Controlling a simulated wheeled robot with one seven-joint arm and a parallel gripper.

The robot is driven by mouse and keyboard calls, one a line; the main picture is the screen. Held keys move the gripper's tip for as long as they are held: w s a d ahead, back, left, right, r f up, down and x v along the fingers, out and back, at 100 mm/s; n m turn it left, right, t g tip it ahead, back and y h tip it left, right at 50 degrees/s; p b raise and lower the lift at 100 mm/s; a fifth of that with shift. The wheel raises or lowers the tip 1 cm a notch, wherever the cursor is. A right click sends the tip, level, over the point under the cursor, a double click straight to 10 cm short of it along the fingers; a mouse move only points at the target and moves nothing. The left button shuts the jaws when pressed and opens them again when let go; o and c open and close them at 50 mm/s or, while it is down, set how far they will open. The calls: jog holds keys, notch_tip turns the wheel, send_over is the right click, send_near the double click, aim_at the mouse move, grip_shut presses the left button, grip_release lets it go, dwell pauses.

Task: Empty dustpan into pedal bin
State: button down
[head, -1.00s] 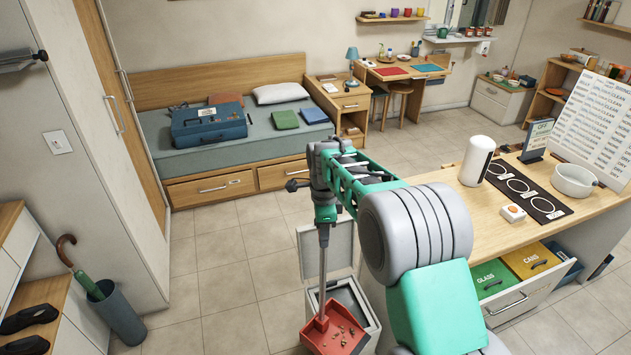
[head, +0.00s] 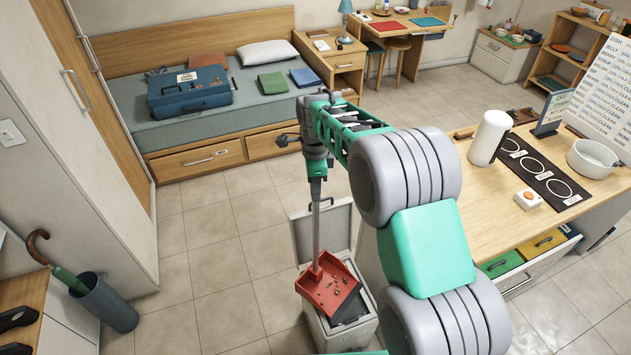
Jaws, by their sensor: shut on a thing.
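The red dustpan (head: 326,287) hangs from its long grey handle (head: 316,228), with several small brown and orange crumbs lying in its pan. My gripper (head: 315,178) is shut on the upper end of the handle, which stands nearly upright. The grey pedal bin (head: 351,337) stands on the floor beneath and a little right of the pan. Its lid (head: 321,236) is raised at the back, and part of the dark opening shows at the pan's right edge. The pan hides much of the opening, and I cannot tell its height above the rim.
A wooden counter (head: 487,235) with an open drawer of green and yellow bins (head: 543,244) stands right of the bin. An umbrella stand (head: 106,304) is at left. The tiled floor (head: 225,270) between is clear. A bed (head: 217,133) stands behind.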

jog(key=shift+f, duration=1.25)
jog(key=shift+d, duration=0.2)
jog(key=s+d+t+y+b, duration=0.3)
jog(key=s+d+b, duration=0.1)
jog(key=s+d, duration=1.15)
jog(key=s+d+f+t+y, duration=0.1)
jog(key=s+d+f+y, duration=0.1)
jog(key=s+d+f, duration=0.3)
jog(key=s+d+f+t+y+b, duration=0.1)
jog(key=s+d+f+t+y, duration=0.1)
jog(key=s+d+f, duration=0.3)
jog(key=s+d+f+t+y+b, duration=0.1)
jog(key=s+d+f, duration=0.4)
jog(key=s+d, duration=0.6)
jog(key=d+t+y, duration=0.1)
jog(key=d, duration=0.3)
jog(key=shift+f, duration=0.4)
jog(key=shift+r, duration=0.1)
dwell(0.6)
